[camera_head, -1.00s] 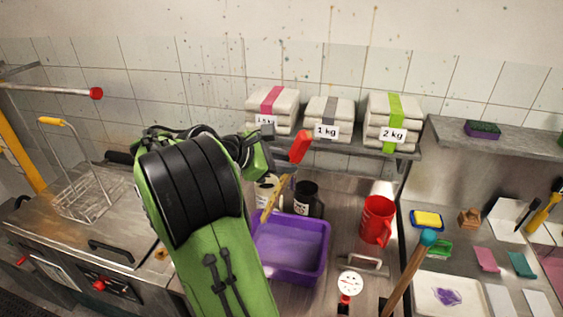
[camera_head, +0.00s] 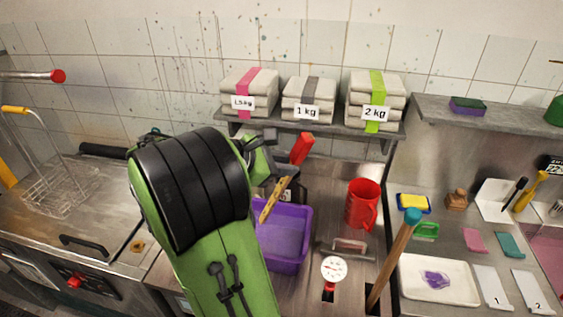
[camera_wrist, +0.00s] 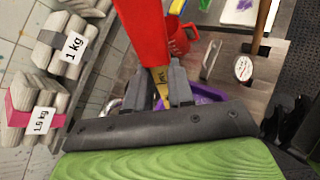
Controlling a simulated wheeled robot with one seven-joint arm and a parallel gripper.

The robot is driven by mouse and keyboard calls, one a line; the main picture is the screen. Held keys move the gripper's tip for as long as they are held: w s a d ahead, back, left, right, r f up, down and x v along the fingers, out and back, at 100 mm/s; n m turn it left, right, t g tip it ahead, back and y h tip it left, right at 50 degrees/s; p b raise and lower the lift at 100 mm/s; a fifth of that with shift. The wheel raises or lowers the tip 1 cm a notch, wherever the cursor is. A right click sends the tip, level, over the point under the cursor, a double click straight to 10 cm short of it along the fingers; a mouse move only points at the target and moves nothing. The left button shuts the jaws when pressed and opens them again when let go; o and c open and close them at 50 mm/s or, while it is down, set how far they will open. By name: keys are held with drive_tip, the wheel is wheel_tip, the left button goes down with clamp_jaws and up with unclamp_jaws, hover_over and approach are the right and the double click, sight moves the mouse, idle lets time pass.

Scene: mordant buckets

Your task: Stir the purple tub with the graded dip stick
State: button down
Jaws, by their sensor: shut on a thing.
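The graded dip stick (camera_head: 272,202) is a flat yellow stick with a red handle (camera_head: 302,148). It is tilted, handle up, with its lower end at the far left part of the purple tub (camera_head: 290,243); I cannot tell whether it touches the tub. The tub is partly hidden by my green arm. My gripper (camera_wrist: 162,88) is shut on the stick below the red handle, seen in the wrist view. There the tub (camera_wrist: 208,95) shows only partly, behind the fingers.
A red jug (camera_head: 362,203) stands right of the tub, with a dial gauge (camera_head: 334,268) and a blue-topped wooden stick (camera_head: 392,260) nearer. A shelf (camera_head: 320,127) with weighted bundles is behind. A wire basket (camera_head: 60,190) stands left.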

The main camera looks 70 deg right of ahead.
sight(279, 184)
drive_tip(key=shift+w+d+f+b, duration=0.25)
drive_tip(key=shift+w+f+b, duration=0.25)
drive_tip(key=shift+f, duration=0.95)
drive_tip(key=shift+w+d+f+b, duration=0.3)
drive_tip(key=shift+w+f, duration=0.4)
drive_tip(key=shift+f, duration=0.75)
drive_tip(key=shift+w+d+f+b, duration=0.3)
drive_tip(key=shift+w+f, duration=0.3)
drive_tip(key=shift+f, duration=0.85)
